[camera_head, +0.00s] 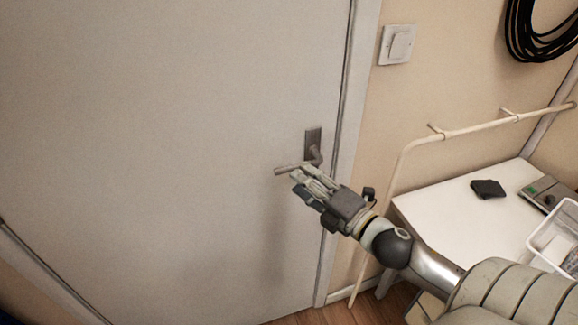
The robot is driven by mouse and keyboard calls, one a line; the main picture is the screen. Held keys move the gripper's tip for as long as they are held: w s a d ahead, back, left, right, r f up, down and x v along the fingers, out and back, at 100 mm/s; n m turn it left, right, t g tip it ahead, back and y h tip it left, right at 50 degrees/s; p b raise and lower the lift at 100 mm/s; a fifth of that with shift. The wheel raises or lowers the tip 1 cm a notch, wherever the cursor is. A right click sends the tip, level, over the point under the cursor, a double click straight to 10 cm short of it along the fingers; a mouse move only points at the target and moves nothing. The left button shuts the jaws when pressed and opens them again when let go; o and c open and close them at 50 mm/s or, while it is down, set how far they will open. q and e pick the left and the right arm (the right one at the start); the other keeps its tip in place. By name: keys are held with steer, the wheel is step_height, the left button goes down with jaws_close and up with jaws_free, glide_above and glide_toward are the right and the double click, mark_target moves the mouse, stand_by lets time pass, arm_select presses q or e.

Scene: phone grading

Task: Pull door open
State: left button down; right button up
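A pale grey door (170,140) fills the left and middle of the head view and looks closed in its frame. Its lever handle (290,169) points left from a dark plate (313,141) near the door's right edge. My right gripper (300,182) is just below the handle, with its fingertips close under the lever. The fingers look parted, with nothing seen between them. I cannot tell whether they touch the handle. My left gripper is not in view.
A white table (455,212) stands right of the door, holding a small black object (488,188), a device (548,192) and a white basket (555,236). A light switch (397,45), a wall pipe (470,128) and a black cable coil (540,35) are on the wall.

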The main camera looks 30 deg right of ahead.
mark_target(289, 169)
steer(key=shift+w+a+p, duration=0.25)
steer(key=shift+w+p, duration=0.05)
steer(key=shift+w, duration=1.15)
steer(key=shift+w+a+p, duration=0.2)
steer(key=shift+w+p, duration=0.05)
steer(key=shift+w, duration=1.2)
steer(key=shift+c, duration=0.3)
jaws_close()
